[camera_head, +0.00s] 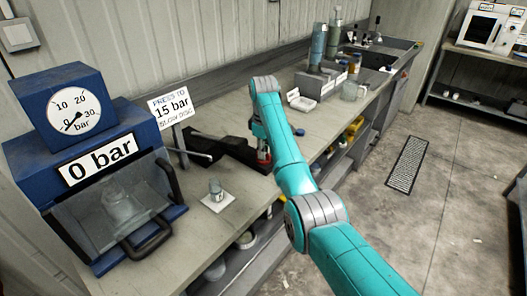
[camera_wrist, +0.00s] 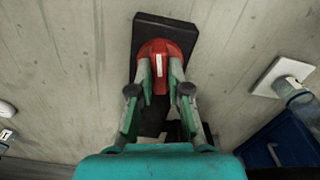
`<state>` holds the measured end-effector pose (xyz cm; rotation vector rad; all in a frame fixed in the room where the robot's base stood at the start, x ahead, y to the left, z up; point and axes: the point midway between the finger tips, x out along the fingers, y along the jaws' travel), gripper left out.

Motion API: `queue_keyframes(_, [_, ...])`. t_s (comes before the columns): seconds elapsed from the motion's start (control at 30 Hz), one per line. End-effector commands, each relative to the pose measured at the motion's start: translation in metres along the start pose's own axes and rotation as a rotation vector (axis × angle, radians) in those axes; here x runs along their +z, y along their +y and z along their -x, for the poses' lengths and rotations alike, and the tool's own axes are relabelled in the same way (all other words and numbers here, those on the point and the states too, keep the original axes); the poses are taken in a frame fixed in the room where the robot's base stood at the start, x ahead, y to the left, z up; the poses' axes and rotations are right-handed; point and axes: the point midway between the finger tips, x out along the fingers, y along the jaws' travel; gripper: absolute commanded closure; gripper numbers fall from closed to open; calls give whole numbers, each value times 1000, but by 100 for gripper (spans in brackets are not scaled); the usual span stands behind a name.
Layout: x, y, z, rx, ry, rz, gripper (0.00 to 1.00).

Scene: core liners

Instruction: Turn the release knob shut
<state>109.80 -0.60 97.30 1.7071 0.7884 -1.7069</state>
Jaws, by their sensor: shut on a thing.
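The red release knob (camera_wrist: 150,50) has a white line on top, which runs nearly up and down in the wrist view. It sits on a black block (camera_wrist: 187,35) on the bench. My gripper (camera_wrist: 161,88) is over the knob from above, with its two fingers closed on the knob's sides. In the head view the knob (camera_head: 264,166) shows only as a bit of red under my gripper (camera_head: 263,154), at the right end of the black pump (camera_head: 225,147). The pump's lever (camera_head: 188,152) sticks out to the left.
The blue press (camera_head: 70,115) stands left, its display reading 0 bar and its clear guard lowered in front. A sign (camera_head: 171,104) reads 15 bar. A small grey cylinder (camera_head: 215,188) stands on a white plate (camera_head: 222,204). A grey box (camera_head: 318,82) is farther back.

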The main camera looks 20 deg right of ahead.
Motion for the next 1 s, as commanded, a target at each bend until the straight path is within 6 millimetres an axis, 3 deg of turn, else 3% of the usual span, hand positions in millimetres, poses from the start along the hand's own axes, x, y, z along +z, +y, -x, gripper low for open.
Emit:
queue_keyframes(0.4, [0, 0, 0, 1, 0, -214, 100])
queue_keyframes(1.0, [0, 0, 0, 1, 0, -254, 100])
